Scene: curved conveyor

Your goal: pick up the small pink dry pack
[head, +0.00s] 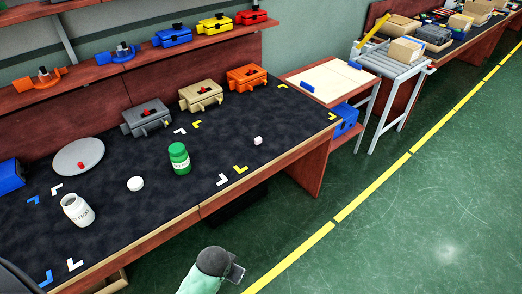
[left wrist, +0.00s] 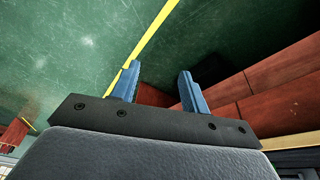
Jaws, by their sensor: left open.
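A small pale block (head: 257,140), which may be the small pink dry pack, lies on the dark mat of the workbench (head: 215,165). It looks whitish, and its pink tint cannot be made out at this size. It sits right of the green-capped bottle, between the corner marks. My left gripper (left wrist: 160,88) is open in the left wrist view, with nothing between its blue fingers. The green floor and the bench's reddish side are behind them. The pack does not show in that view. In the head view neither gripper's fingers can be made out.
On the bench are a green bottle (head: 179,158), a white bottle (head: 77,210), a white lid (head: 135,184) and a grey plate (head: 79,157) with a red item. Toolboxes (head: 201,96) line the back. The mat around the pale block is clear. Part of my arm is at bottom centre.

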